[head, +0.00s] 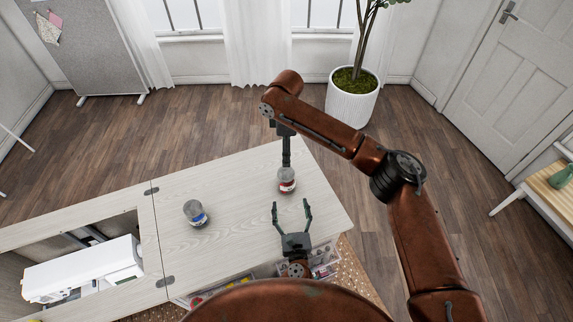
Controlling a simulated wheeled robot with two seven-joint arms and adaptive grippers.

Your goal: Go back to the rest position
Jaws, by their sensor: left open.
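My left gripper (292,213) is near the front of the table, with its two fingers spread apart and nothing between them. My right arm reaches in from the right and bends over the table. My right gripper (286,158) points down at a small glass jar with a red band (287,184). Its fingers show edge-on, so I cannot tell whether they are open or touch the jar. The red-banded jar stands on the pale wooden cabinet top (228,225), just beyond my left gripper's fingertips.
A second jar with a blue label (195,214) stands left on the top. A white sewing machine (85,270) sits in the cabinet's opening at the lower left. Bins with colourful items (320,262) lie below the front edge. A potted plant (352,98) stands behind.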

